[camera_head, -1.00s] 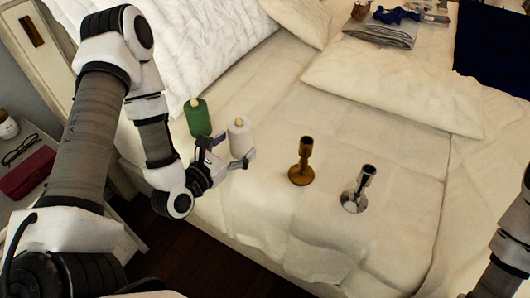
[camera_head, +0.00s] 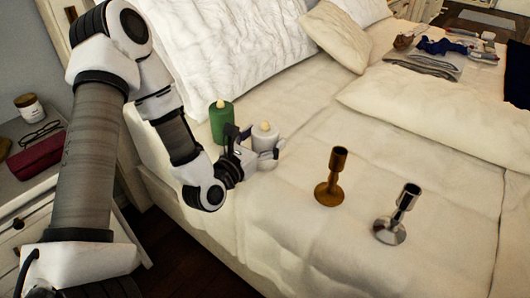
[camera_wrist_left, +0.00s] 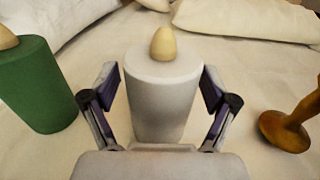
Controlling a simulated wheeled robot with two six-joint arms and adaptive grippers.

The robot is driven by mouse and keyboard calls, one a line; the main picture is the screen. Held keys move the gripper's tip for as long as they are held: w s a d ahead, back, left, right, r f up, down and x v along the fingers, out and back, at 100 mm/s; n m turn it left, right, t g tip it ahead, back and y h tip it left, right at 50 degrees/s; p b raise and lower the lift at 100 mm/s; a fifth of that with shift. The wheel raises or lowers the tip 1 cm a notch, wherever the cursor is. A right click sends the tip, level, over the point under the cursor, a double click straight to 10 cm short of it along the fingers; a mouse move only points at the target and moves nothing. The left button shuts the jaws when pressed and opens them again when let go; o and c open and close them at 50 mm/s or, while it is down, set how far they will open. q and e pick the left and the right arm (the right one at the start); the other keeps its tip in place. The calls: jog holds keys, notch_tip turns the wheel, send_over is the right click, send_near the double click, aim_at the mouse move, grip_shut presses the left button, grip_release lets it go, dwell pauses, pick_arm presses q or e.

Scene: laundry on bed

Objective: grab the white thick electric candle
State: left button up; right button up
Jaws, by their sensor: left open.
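The white thick electric candle (camera_head: 264,139) stands upright on the bed, with a cream flame tip on top. In the left wrist view the white candle (camera_wrist_left: 163,95) is centred between the two fingers. My left gripper (camera_head: 257,153) is open around the candle, with a finger on each side; small gaps show between fingers and candle. It also shows in the left wrist view (camera_wrist_left: 163,103). The candle's lower part is partly hidden by the gripper. My right gripper is not in view.
A green candle (camera_head: 221,123) stands close on the left. A brass candlestick (camera_head: 331,180) and a silver candlestick (camera_head: 394,217) stand to the right. Pillows and folded clothes lie farther back. A nightstand (camera_head: 30,190) is at the left.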

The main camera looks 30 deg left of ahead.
pick_arm(q)
jog(key=w, duration=0.3)
jog(key=shift+d, duration=0.1)
jog(key=c, duration=1.2)
jog(key=shift+r, duration=0.1)
